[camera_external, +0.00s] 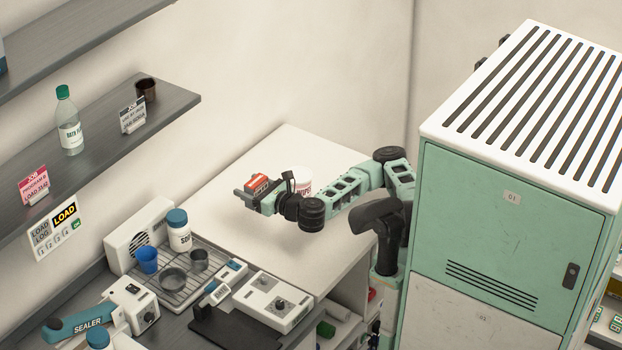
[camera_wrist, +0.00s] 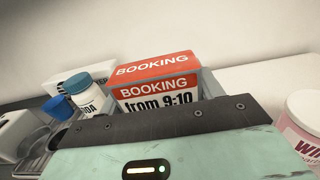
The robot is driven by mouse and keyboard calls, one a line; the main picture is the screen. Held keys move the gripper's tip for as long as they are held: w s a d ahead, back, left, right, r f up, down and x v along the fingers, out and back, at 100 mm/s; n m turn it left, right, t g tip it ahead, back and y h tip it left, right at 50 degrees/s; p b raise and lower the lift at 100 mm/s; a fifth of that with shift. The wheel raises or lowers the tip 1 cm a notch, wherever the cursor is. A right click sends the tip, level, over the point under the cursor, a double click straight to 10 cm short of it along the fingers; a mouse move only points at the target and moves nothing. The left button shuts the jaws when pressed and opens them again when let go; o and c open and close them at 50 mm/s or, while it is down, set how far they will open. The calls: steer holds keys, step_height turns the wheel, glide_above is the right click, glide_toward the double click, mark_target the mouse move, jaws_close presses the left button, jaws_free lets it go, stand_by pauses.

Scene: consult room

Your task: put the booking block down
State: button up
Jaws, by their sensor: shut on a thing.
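The booking block (camera_wrist: 157,87) is a small box with a red "BOOKING" top band and a white face reading "from 9:10". My gripper (camera_wrist: 163,92) is shut on it, with grey fingers at its two sides. In the external view the block (camera_external: 257,182) shows as a small red shape at the end of my arm. My gripper (camera_external: 252,191) holds it over the pale worktop (camera_external: 278,255). The block's underside is hidden, so I cannot tell its exact height above the worktop.
A white tub with pink lettering (camera_wrist: 302,122) stands right of my gripper, partly behind my arm in the external view. A blue-capped bottle (camera_external: 178,230), blue cup (camera_external: 147,259) and wire rack (camera_external: 186,272) stand lower left. The worktop's back part is clear.

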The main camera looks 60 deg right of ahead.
step_height(320, 180, down, 12)
steer(key=shift+r, duration=0.1)
stand_by(0.5)
steer(key=shift+f, duration=0.2)
steer(key=o, duration=1)
steer(key=shift+o, duration=0.2)
steer(key=shift+r, duration=0.15)
steer(key=shift+s, duration=0.15)
steer(key=s, duration=0.2)
steer(key=shift+s, duration=0.35)
step_height(320, 180, up, 7)
steer(key=shift+r, duration=0.1)
